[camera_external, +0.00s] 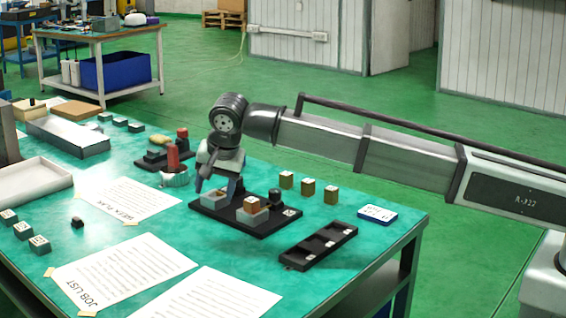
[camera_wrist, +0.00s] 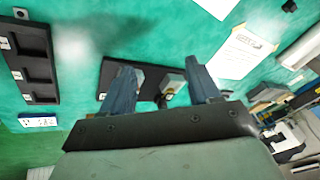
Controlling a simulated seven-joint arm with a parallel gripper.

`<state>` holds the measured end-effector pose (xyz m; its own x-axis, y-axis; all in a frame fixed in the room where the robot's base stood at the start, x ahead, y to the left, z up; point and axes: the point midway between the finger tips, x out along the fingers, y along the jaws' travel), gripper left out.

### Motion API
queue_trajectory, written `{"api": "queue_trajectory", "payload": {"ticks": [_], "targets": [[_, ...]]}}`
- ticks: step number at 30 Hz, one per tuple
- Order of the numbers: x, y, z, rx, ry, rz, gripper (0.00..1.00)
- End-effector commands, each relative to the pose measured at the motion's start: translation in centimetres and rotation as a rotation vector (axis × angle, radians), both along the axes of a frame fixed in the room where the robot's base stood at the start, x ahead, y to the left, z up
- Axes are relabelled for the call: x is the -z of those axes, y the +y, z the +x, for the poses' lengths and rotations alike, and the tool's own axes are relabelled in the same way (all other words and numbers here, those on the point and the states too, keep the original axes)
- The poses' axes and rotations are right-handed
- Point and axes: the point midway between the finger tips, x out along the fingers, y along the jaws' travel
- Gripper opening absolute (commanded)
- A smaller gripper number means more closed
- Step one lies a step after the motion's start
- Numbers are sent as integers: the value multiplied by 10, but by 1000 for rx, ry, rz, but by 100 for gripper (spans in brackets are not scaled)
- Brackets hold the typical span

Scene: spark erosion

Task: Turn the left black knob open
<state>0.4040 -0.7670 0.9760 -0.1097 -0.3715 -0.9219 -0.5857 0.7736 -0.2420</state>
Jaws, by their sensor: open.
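A black base plate (camera_external: 262,228) lies on the green table and carries grey blocks, one with a brown-and-white cube (camera_external: 252,204) on top. One black knob (camera_external: 274,196) stands at the plate's right end. My gripper (camera_external: 217,186) is over the plate's left part, pointing down, and hides what is there; I cannot make out a left knob. In the wrist view my gripper (camera_wrist: 162,88) has its two blue-grey fingers wide apart. Between them show the black plate (camera_wrist: 148,84) and a grey block (camera_wrist: 173,82) near the right finger. Nothing is seen held.
A black tray with compartments (camera_external: 318,246) lies right of the plate. Several small brown cubes (camera_external: 308,187) stand behind it. A fixture with a red part (camera_external: 173,157) stands close behind left of my gripper. Paper sheets (camera_external: 122,272) cover the front left.

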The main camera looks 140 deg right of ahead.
Motion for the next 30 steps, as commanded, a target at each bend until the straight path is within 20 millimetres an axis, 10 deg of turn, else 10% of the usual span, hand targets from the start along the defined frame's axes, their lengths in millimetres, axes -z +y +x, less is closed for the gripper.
{"api": "queue_trajectory", "payload": {"ticks": [3,10,20,30], "targets": [[-11,-11,-72,80,74,52,61],[-27,-12,-162,186,165,142,61],[-22,-11,-193,221,193,173,61],[29,-20,-212,221,192,174,61]]}}
